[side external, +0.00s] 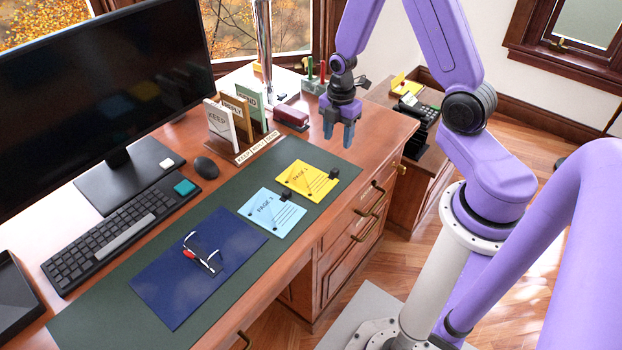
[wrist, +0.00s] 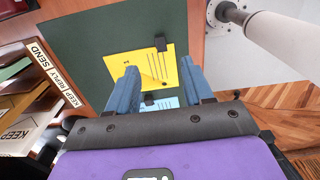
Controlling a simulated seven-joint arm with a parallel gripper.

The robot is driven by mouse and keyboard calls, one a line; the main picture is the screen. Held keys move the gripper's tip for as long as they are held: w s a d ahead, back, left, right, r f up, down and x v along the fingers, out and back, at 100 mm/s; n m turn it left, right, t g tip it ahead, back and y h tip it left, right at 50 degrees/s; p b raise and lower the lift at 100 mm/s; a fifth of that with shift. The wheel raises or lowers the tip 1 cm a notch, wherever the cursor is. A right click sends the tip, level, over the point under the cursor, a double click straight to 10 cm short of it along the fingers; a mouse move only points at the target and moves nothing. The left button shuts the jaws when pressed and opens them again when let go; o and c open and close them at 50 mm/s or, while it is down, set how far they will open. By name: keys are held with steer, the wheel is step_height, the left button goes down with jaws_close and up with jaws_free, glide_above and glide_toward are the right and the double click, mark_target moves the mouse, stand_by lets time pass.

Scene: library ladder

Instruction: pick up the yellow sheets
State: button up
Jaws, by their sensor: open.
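The yellow sheets (side external: 307,181) lie flat on the green desk mat, with printed text and a black clip at the right corner. They also show in the wrist view (wrist: 150,72), beyond and between my fingers. My gripper (side external: 339,137) is open and empty, with blue fingers pointing down. It is above the desk, behind and a little right of the yellow sheets, apart from them. In the wrist view my gripper (wrist: 158,85) has a wide gap between its fingers. Blue sheets (side external: 272,212) with a black clip lie just left of the yellow ones.
The green mat (side external: 340,163) also holds a navy folder (side external: 200,268) with glasses on it. A keyboard (side external: 115,235), mouse (side external: 206,167) and monitor (side external: 100,80) are at left. A letter sorter (side external: 240,130) and red stapler (side external: 291,117) stand at the back. Bare desk lies right of the mat.

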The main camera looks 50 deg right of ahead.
mark_target(336, 169)
steer(key=shift+f, duration=5.4)
jaws_close()
